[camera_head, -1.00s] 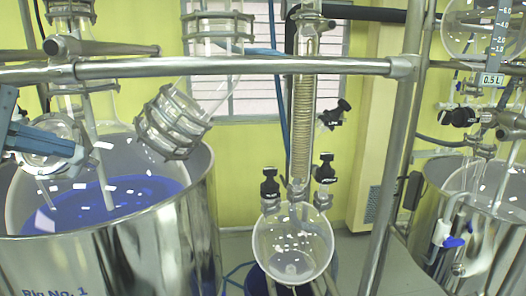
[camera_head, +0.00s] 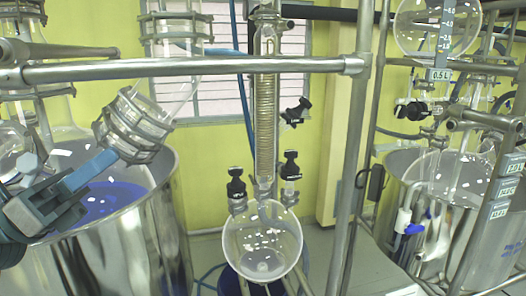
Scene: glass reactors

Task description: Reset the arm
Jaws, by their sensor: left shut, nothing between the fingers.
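My left gripper (camera_head: 106,160) comes in from the left edge, its blue-grey fingers pointing up and to the right. It is shut and empty. It shows in front of the steel vessel (camera_head: 125,235) with blue liquid (camera_head: 105,198), and its tip appears just below a clamped glass flange joint (camera_head: 135,125). I cannot tell whether it touches anything. My right gripper is not in view.
A horizontal steel rail (camera_head: 200,67) crosses the view above the gripper. A round glass flask (camera_head: 262,240) hangs under a coiled condenser (camera_head: 266,110) in the middle. A second steel vessel (camera_head: 395,165) stands at the right, with glass tubing around it. Grey floor shows between.

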